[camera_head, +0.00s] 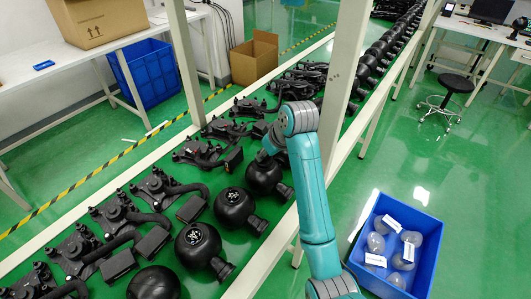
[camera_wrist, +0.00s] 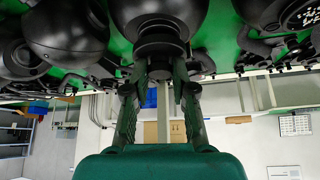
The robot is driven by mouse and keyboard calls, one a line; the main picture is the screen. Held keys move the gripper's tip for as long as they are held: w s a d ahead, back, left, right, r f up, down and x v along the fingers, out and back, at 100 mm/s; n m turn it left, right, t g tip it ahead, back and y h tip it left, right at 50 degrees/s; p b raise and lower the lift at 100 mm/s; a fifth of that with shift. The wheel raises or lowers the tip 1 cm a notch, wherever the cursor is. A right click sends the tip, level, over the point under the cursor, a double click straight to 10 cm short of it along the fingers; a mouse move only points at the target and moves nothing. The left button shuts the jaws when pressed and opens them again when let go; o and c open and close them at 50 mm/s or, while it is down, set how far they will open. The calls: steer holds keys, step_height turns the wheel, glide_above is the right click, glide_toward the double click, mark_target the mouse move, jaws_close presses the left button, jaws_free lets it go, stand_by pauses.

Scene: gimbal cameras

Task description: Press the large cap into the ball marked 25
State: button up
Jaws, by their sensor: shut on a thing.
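Several black balls stand in a row on the green-topped bench. The ball nearest my gripper (camera_head: 264,174) is one of them, and a ball fills the top middle of the wrist view (camera_wrist: 160,10). No number 25 is readable, so I cannot tell which ball is marked. My gripper (camera_wrist: 160,72) points at this ball, its fingers shut around a dark, round, stepped piece (camera_wrist: 159,42), which looks like the large cap. It sits close against the ball; whether it is seated is not clear. In the head view my arm partly hides the fingertips.
Other black balls (camera_head: 235,208) with side necks stand nearby, one (camera_head: 198,246) with a white pattern. Black jointed assemblies (camera_head: 155,188) line the bench behind them. White posts (camera_head: 347,70) rise beside my arm. A blue bin (camera_head: 428,262) of clear balls stands at the lower right.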

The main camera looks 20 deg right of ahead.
steer(key=shift+f, duration=0.75)
steer(key=o, duration=0.8)
steer(key=shift+s+r, duration=0.1)
steer(key=shift+r, duration=0.1)
steer(key=s+d, duration=0.4)
steer(key=s, duration=0.7)
steer(key=shift+s+d+r, duration=0.2)
steer(key=shift+s+d, duration=0.05)
steer(key=shift+d, duration=0.1)
